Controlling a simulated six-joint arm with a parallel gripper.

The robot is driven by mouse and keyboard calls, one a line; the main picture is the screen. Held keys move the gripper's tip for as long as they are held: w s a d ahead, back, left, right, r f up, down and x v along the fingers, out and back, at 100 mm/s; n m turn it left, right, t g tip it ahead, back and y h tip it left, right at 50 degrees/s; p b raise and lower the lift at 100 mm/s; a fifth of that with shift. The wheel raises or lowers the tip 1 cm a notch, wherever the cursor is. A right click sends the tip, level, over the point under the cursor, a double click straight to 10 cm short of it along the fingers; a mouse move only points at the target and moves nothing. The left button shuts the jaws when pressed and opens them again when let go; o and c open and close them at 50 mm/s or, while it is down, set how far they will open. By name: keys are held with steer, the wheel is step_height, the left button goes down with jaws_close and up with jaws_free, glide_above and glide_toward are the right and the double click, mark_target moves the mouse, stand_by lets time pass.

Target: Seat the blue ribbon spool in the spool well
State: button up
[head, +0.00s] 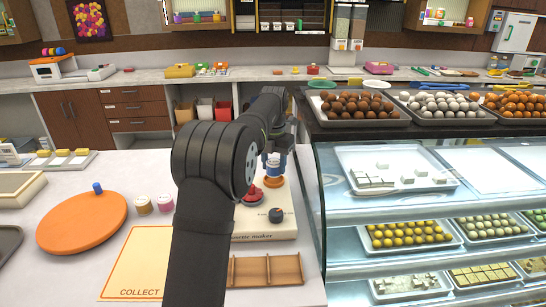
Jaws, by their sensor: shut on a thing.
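My gripper (272,154) is beyond my dark arm, over the back part of the cream rosette maker (262,228). It is shut on the blue ribbon spool (272,169), which shows as a small blue and white piece. The spool appears upright, just above or touching an orange round part (274,181) of the maker, which may be the spool well. I cannot tell whether there is a gap. A red part (250,195) and a dark knob (277,214) are also on the maker. My arm hides the maker's left side.
Tan (143,205) and pink (165,203) spools stand left of my arm, beside an orange turntable (80,222). A yellow COLLECT mat (135,262) and a wooden divided tray (265,271) lie in front. The glass display case (322,215) stands close on the right.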

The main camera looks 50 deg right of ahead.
mark_target(274, 162)
steer(key=shift+f, duration=0.85)
steer(key=shift+f, duration=0.6)
stand_by(0.6)
steer(key=o, duration=0.7)
steer(key=shift+r, duration=0.1)
steer(key=shift+r, duration=5.45)
steer(key=shift+f, duration=4.2)
steer(key=shift+r, duration=0.1)
